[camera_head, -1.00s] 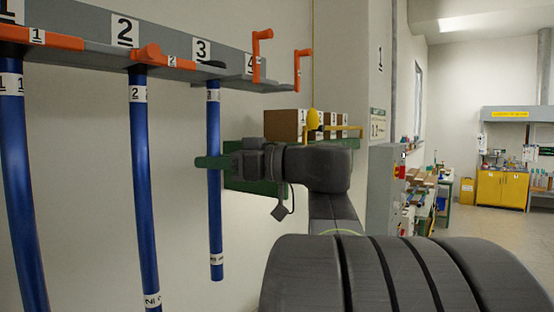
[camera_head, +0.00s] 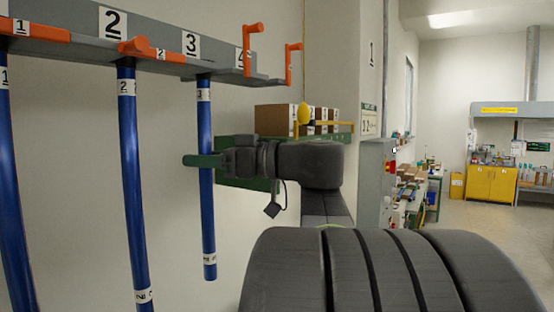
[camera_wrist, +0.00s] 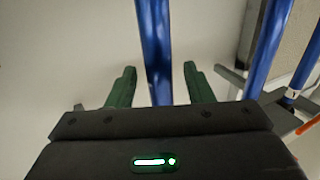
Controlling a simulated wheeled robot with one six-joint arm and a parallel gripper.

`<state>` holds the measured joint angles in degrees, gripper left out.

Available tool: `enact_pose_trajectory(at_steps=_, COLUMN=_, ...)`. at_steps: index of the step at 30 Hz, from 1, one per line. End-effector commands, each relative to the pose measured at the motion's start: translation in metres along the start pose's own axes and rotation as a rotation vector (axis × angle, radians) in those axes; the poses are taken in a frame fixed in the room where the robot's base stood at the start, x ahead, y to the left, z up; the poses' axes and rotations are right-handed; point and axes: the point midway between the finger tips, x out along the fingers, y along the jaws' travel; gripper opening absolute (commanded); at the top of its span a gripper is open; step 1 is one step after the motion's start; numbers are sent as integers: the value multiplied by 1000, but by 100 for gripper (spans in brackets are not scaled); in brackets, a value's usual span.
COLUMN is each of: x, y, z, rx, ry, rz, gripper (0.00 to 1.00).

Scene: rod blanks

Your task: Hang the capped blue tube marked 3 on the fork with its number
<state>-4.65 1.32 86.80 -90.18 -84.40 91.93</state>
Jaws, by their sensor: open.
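The blue tube marked 3 (camera_head: 207,215) hangs nearly upright in the head view, its top end at the grey rail below the number 3 plate (camera_head: 190,43). Its white label is near the top; I cannot make out its cap or how it sits in the fork. My gripper (camera_head: 190,160) is level with the tube's middle. In the wrist view my gripper (camera_wrist: 155,85) is open, with a green finger on each side of the blue tube (camera_wrist: 154,40) and gaps between.
Blue tubes marked 1 (camera_head: 12,190) and 2 (camera_head: 131,180) hang to the left behind lowered orange bars (camera_head: 150,48). Two orange bars stand upright near plate 4 (camera_head: 240,58). A green shelf with boxes (camera_head: 275,120) is behind my arm. Open floor lies at right.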

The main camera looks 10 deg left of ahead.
Motion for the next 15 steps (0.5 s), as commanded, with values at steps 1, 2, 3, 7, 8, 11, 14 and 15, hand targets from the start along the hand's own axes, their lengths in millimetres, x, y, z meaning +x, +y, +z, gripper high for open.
enact_pose_trajectory(at_steps=1, x=-4, y=0, z=1, rx=-1, ry=0, rz=2, gripper=47)
enact_pose_trajectory(at_steps=2, x=-7, y=1, z=1, rx=-1, ry=0, rz=3, gripper=47)
enact_pose_trajectory(at_steps=3, x=-12, y=1, z=1, rx=-1, ry=0, rz=5, gripper=47)
enact_pose_trajectory(at_steps=7, x=-31, y=1, z=2, rx=-1, ry=0, rz=6, gripper=47)
enact_pose_trajectory(at_steps=8, x=-35, y=1, z=2, rx=-1, ry=0, rz=6, gripper=47)
enact_pose_trajectory(at_steps=11, x=-51, y=1, z=2, rx=-1, ry=0, rz=6, gripper=47)
enact_pose_trajectory(at_steps=14, x=-67, y=1, z=1, rx=-1, ry=1, rz=5, gripper=47)
enact_pose_trajectory(at_steps=15, x=-74, y=1, z=2, rx=0, ry=1, rz=7, gripper=47)
